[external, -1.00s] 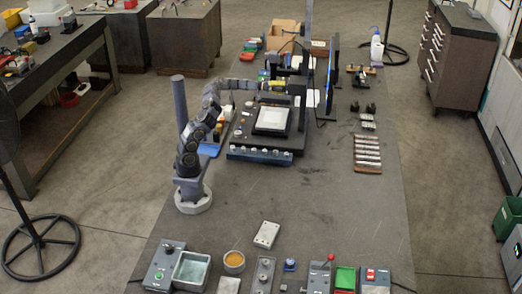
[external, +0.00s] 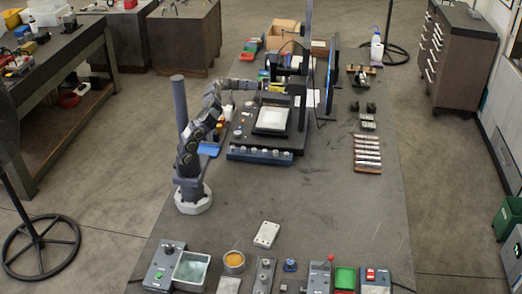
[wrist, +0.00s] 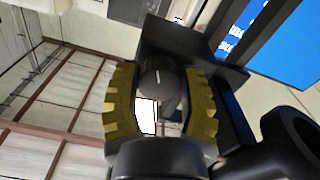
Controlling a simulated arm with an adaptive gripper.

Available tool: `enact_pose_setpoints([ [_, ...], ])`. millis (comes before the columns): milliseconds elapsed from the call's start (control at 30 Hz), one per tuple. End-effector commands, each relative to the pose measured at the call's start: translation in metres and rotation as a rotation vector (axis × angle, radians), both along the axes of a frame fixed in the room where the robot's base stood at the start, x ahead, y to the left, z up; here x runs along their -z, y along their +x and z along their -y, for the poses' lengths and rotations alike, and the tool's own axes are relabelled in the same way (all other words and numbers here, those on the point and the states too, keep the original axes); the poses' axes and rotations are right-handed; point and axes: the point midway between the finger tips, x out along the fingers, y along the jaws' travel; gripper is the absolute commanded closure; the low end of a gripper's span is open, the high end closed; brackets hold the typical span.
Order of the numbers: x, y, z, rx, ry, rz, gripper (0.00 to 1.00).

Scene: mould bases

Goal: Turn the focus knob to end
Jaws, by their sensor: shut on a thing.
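The focus knob (wrist: 157,80) is a dark round knob with a pale index line, in the middle of the wrist view. It sits in front of a black bracket (wrist: 205,55). My gripper (wrist: 160,105) has yellow ribbed fingers on both sides of the knob and is shut on it. In the external view my gripper (external: 262,86) reaches from the left towards the upright at the back of a black machine (external: 287,143) with a pale plate (external: 271,118). The knob is too small to make out there.
A blue-lit screen (external: 330,80) stands right of the machine. A dark strip with several round knobs (external: 260,156) lies along its front. A row of bars (external: 367,155) lies to the right. The table's middle is clear; boxes and trays line the near edge.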

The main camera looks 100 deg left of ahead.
Motion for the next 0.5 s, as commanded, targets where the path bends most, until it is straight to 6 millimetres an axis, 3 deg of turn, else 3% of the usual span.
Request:
enact_pose_setpoints([
  [500,0.0002,0.0015,-0.0001,0.003,0.293,0.0,0.9],
])
